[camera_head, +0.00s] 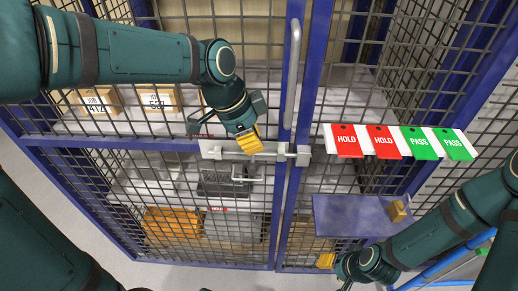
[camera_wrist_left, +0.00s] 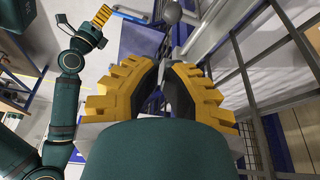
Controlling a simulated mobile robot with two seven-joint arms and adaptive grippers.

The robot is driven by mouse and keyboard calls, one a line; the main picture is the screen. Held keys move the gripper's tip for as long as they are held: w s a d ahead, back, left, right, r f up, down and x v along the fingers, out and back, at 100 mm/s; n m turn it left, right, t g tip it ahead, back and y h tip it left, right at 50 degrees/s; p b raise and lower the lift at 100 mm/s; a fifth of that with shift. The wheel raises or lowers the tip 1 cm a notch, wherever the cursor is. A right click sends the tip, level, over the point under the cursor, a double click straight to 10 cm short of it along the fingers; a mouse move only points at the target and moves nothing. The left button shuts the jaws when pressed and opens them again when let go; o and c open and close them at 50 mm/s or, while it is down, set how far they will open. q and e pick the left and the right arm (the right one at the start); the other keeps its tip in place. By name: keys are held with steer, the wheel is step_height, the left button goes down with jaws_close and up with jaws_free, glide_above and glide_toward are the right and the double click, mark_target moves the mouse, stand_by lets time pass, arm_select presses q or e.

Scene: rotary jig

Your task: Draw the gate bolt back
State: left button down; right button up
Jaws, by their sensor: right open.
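The gate bolt (camera_head: 276,156) is a grey metal bar on a pale plate (camera_head: 211,149), running across the blue gate post to a keeper (camera_head: 303,155) on the right. My left gripper (camera_head: 249,142) is at the bolt from above, its yellow fingers over the plate. In the left wrist view its fingers (camera_wrist_left: 163,72) lean close together with a narrow gap; whether they grip any part of the bolt is hidden. My right gripper (camera_head: 327,260) is open, low in front of the gate, partly hidden by its wrist; it also shows in the left wrist view (camera_wrist_left: 99,16).
A long vertical handle (camera_head: 292,75) stands on the post just above the bolt. A blue shelf (camera_head: 345,216) with a small yellow block (camera_head: 397,211) juts out at right. Red HOLD (camera_head: 347,141) and green PASS (camera_head: 418,143) tags hang above it. Mesh panels surround the bolt.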

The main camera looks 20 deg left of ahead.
arm_select(q)
steer(key=b+x, duration=0.1)
steer(key=x, duration=0.7)
steer(key=shift+f, duration=0.4)
arm_select(e)
steer(key=shift+s+f, duration=0.2)
steer(key=shift+f, duration=0.6)
arm_select(q)
steer(key=shift+w, duration=0.1)
